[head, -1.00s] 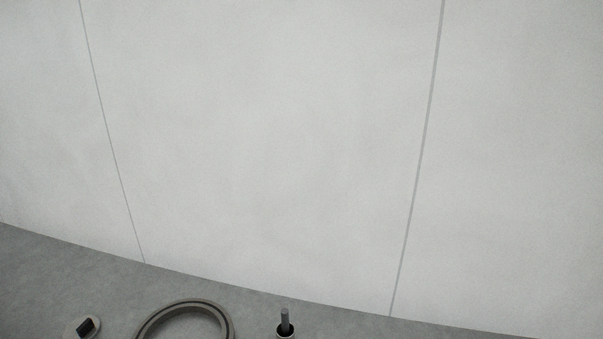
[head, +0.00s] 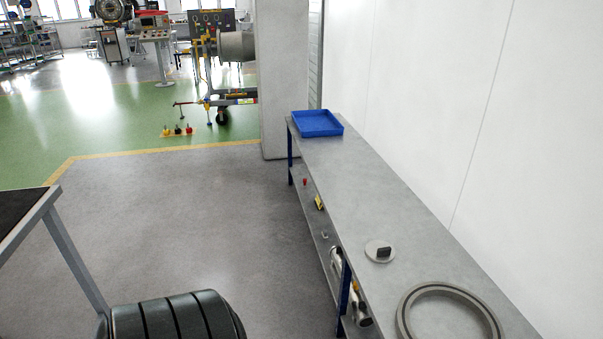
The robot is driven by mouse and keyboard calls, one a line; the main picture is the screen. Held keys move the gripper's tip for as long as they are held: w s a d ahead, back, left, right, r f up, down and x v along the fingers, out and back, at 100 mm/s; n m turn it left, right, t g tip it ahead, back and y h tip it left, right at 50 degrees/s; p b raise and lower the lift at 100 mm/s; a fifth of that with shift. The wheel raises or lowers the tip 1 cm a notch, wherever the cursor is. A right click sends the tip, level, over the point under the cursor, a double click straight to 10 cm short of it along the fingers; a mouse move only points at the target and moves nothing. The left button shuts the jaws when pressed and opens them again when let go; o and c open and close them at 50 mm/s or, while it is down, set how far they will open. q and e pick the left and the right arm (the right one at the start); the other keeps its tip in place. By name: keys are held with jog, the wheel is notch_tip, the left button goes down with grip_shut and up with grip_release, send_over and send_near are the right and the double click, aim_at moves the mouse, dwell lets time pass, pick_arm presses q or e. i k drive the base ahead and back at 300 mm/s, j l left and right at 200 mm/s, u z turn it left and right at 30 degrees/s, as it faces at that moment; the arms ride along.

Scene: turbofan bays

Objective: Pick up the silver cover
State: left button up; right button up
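A round, flat silver-grey cover (head: 379,254) with a dark block-like handle on top lies on the grey bench top (head: 345,170), toward the near right of the head view. A large grey ring (head: 403,318) lies on the bench nearer to me, cut off by the bottom edge. Nothing touches the cover. Neither of my grippers is in view.
A blue tray (head: 318,124) sits at the bench's far end, beside a pale pillar (head: 287,80). The lower shelf holds several small parts. A white wall (head: 430,90) runs along the right. The grey floor (head: 200,210) left of the bench is open.

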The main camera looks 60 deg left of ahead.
aim_at(379, 251)
jog(key=u, duration=1.25)
jog(key=i+j+u, duration=0.15)
jog(key=i+j, duration=0.15)
jog(key=j, duration=0.1)
